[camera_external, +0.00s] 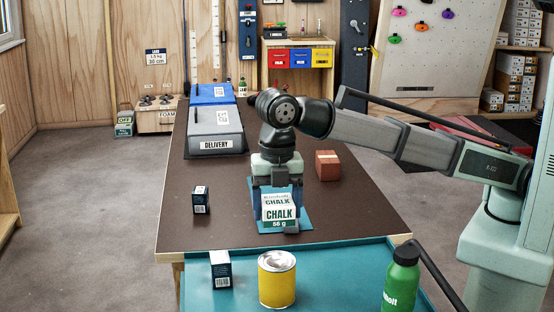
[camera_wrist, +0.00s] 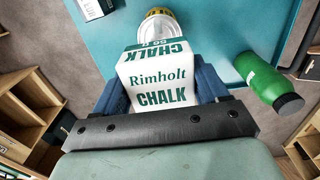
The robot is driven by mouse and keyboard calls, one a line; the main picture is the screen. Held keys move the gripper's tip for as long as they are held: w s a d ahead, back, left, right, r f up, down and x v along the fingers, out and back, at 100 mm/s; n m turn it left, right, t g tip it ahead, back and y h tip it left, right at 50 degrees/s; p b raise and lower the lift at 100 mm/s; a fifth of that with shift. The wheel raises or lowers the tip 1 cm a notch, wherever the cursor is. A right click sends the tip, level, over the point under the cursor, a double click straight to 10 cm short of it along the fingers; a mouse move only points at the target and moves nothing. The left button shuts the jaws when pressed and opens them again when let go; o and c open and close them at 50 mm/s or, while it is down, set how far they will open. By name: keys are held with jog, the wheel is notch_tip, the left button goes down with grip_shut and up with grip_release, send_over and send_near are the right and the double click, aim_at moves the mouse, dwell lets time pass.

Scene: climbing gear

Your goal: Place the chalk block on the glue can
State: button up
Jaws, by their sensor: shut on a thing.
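The white and green chalk block (camera_external: 280,207) is between the fingers of my gripper (camera_external: 277,212), above a blue mat (camera_external: 306,222) on the brown table. In the wrist view the chalk block (camera_wrist: 157,82) fills the middle, with a blue finger of my gripper (camera_wrist: 160,90) on each side. The yellow glue can (camera_external: 277,281) stands upright on the teal surface at the front, nearer the camera than the block. In the wrist view its pale top (camera_wrist: 160,24) shows just beyond the block, partly hidden by it. The two are apart in the external view.
A green bottle (camera_external: 402,279) stands right of the can; a small dark box (camera_external: 220,270) stands left of it. Another dark box (camera_external: 200,200) and a red-brown block (camera_external: 328,165) are on the brown table. Grey and blue bins (camera_external: 214,128) stand at the back left.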

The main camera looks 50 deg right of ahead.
aim_at(277, 260)
notch_tip(277, 260, down, 10)
jog(key=shift+r, duration=0.15)
dwell(0.4)
jog(key=o, duration=1.1)
jog(key=shift+c, duration=0.2)
notch_tip(277, 260, up, 12)
jog(key=shift+r, duration=0.1)
